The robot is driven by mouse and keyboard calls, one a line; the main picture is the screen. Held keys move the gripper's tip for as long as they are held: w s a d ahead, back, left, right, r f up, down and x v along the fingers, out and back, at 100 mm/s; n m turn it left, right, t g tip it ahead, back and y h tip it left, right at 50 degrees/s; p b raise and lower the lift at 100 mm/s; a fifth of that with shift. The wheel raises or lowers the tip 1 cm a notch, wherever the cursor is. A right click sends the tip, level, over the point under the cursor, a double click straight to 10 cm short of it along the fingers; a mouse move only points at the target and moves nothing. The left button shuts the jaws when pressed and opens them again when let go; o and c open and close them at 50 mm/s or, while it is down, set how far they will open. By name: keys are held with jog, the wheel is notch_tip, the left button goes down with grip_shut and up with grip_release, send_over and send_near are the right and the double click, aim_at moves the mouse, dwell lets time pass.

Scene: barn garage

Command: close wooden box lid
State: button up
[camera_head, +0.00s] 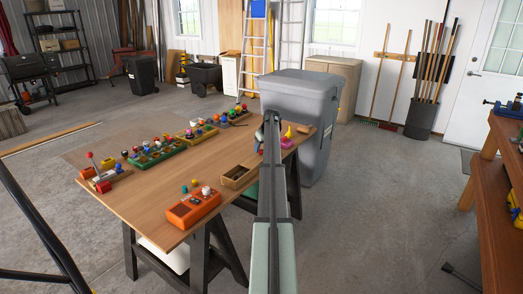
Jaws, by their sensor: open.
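A small wooden box (238,183) stands near the right front edge of the wooden table (150,205). Its top looks open and its dark inside shows. The lid cannot be made out clearly at this size. My arm reaches forward from the bottom of the view, passing just right of the box. My gripper (262,138) is at the far end of the arm, beyond the box and near the table's right back corner. It is open and apart from the box. The arm hides part of it.
An orange box (193,208) stands left of the wooden box, with small colored pieces behind it. Green and yellow trays (155,152) of colored pieces line the table's back. A pink object (289,140) lies near the gripper. A large grey bin (312,110) stands close behind the table's right end.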

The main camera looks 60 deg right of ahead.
jog(key=shift+w+d+f, duration=0.1)
jog(key=shift+w+f, duration=0.15)
jog(key=shift+f, duration=0.45)
grip_shut()
dwell(0.3)
